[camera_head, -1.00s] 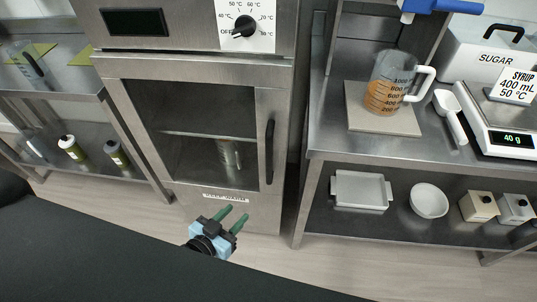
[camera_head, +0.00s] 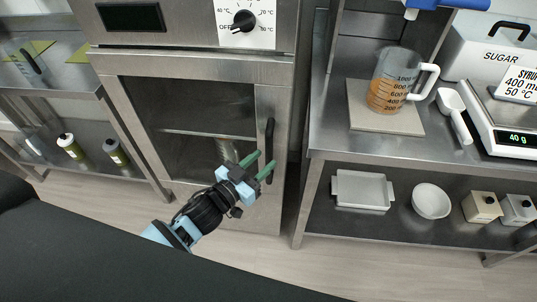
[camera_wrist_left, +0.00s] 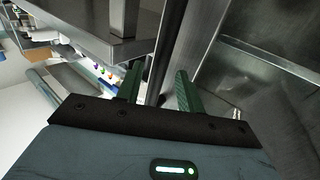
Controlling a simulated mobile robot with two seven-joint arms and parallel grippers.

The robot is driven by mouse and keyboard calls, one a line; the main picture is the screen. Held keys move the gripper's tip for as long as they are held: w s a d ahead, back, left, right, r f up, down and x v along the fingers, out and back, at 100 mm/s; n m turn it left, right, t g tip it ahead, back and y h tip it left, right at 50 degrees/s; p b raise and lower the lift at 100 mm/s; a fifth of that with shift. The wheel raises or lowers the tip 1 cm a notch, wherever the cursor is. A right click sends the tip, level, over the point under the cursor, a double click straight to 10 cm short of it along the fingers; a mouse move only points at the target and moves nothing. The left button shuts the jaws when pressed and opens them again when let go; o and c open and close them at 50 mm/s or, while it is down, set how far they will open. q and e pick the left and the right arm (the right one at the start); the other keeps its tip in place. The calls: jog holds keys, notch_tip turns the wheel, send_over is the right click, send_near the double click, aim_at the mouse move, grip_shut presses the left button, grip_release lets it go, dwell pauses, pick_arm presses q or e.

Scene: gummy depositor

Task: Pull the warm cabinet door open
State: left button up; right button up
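The warm cabinet (camera_head: 190,55) stands at the centre of the head view, with a dial on its top panel. Its glass-fronted steel door (camera_head: 190,64) looks shut. The black vertical door handle (camera_head: 269,140) is on the door's right side. My left gripper (camera_head: 259,165) is in front of the door's lower right, its green fingers pointing up and right toward the handle's lower end. The fingers are apart; they also show apart in the left wrist view (camera_wrist_left: 158,84). I cannot tell whether they touch the handle. My right gripper is not in view.
A steel bench (camera_head: 325,142) stands close on the right, carrying a jug (camera_head: 390,92), a scoop (camera_head: 454,115) and a scale (camera_head: 512,140). Its lower shelf holds a tray (camera_head: 362,189) and a bowl (camera_head: 430,201). Another steel bench (camera_head: 60,88) stands on the left. Floor shows below the cabinet.

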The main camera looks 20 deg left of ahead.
aim_at(267, 158)
pick_arm(q)
jog(key=shift+x, duration=1.7)
grip_shut()
